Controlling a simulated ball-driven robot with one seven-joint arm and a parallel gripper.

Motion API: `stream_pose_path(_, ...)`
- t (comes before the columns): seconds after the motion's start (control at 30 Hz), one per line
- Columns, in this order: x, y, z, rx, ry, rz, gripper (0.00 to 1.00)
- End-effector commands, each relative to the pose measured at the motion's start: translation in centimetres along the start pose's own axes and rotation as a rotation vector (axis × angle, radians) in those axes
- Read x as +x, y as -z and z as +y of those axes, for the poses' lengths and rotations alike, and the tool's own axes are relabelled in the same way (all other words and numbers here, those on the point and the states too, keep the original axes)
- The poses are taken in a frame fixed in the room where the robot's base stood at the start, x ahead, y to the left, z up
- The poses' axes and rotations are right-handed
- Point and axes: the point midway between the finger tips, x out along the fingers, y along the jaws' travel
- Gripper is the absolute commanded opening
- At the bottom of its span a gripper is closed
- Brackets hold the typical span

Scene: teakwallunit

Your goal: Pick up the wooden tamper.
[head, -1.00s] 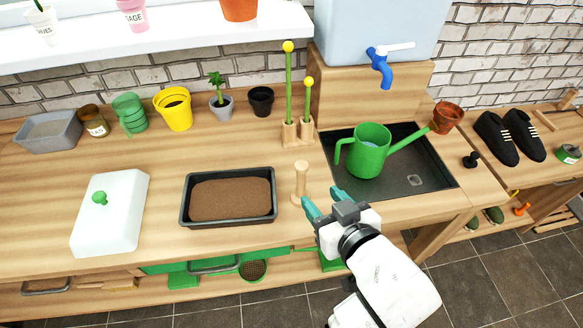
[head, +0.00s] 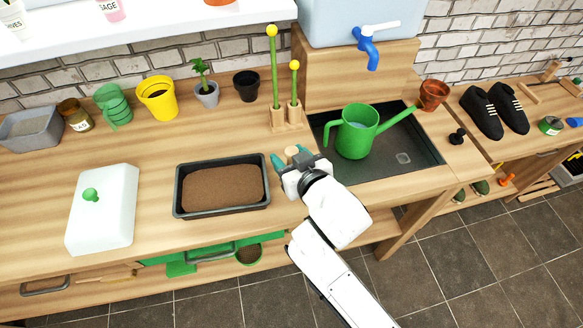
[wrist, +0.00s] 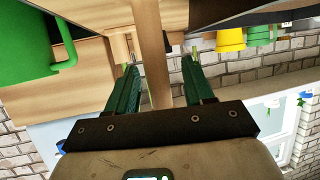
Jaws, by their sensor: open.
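The wooden tamper (head: 291,150) stands on the bench between the soil tray and the sink. In the head view only its pale round top shows, and my gripper hides the rest. My gripper (head: 289,158) is open, with its teal fingers on either side of the tamper. In the wrist view the tamper's wooden shaft (wrist: 155,60) runs between the two spread fingers of my gripper (wrist: 158,74). Gaps show on both sides of the shaft there.
The black soil tray (head: 180,212) is close on the left. The sink basin (head: 418,172) with a green watering can (head: 355,133) is close on the right. A wooden stand (head: 286,118) with yellow-tipped green sticks is behind.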

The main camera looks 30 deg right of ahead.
Motion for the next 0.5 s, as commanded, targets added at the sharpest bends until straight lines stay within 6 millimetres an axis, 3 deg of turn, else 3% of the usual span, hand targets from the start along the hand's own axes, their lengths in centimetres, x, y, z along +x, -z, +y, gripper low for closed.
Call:
stream_pose_path(0.33,0.87,-0.03,-0.04,0.0,0.001,0.0,0.52)
stream_pose_path(0.5,0.86,-0.03,-0.03,0.0,0.001,0.0,0.36)
